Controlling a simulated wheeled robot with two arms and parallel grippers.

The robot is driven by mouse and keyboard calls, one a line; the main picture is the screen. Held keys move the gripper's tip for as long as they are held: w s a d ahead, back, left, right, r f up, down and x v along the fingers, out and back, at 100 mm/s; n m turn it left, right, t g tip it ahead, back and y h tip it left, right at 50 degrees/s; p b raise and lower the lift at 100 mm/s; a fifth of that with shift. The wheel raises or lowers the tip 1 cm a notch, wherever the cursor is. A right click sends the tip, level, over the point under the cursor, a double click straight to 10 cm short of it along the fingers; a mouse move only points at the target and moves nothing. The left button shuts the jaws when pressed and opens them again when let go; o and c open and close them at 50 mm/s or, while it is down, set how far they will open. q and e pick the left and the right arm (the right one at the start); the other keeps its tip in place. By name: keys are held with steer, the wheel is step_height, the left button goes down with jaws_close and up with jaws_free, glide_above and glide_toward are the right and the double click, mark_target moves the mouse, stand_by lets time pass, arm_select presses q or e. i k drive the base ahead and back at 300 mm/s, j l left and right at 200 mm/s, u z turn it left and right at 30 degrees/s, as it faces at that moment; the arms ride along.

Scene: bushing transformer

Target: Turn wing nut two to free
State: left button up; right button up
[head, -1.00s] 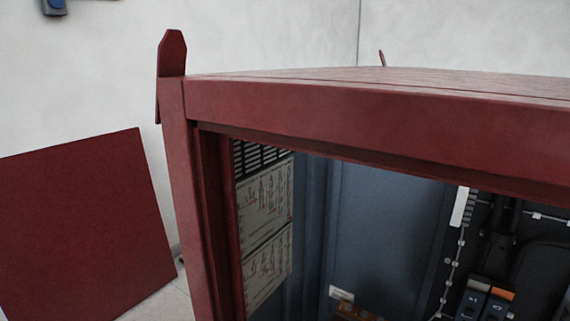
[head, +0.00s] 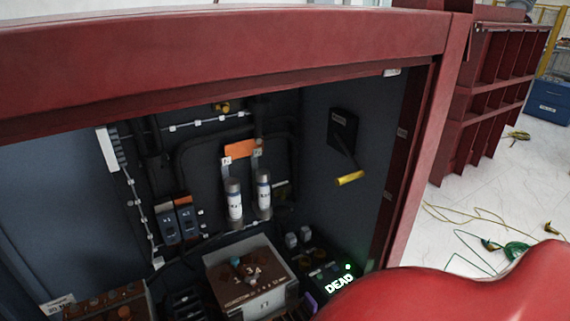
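No wing nut can be made out for certain. Inside the open red cabinet (head: 220,40) stands a box with a brown top (head: 228,272). Its top bears pale numerals and a small teal piece, too small to tell whether a wing nut is among them. Another brown block (head: 105,302) with several small studs sits at the lower left, cut by the frame edge. Neither of my grippers is in view.
Two white-labelled cylinders (head: 235,200) stand behind the box. A yellow-handled lever (head: 350,178) is on the right inner wall. A lit "DEAD" display (head: 340,284) glows below it. Outside, green cables (head: 500,250) lie on the pale floor near a red ribbed unit (head: 495,85).

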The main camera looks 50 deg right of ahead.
mark_target(252, 280)
steer(key=z, duration=1.2)
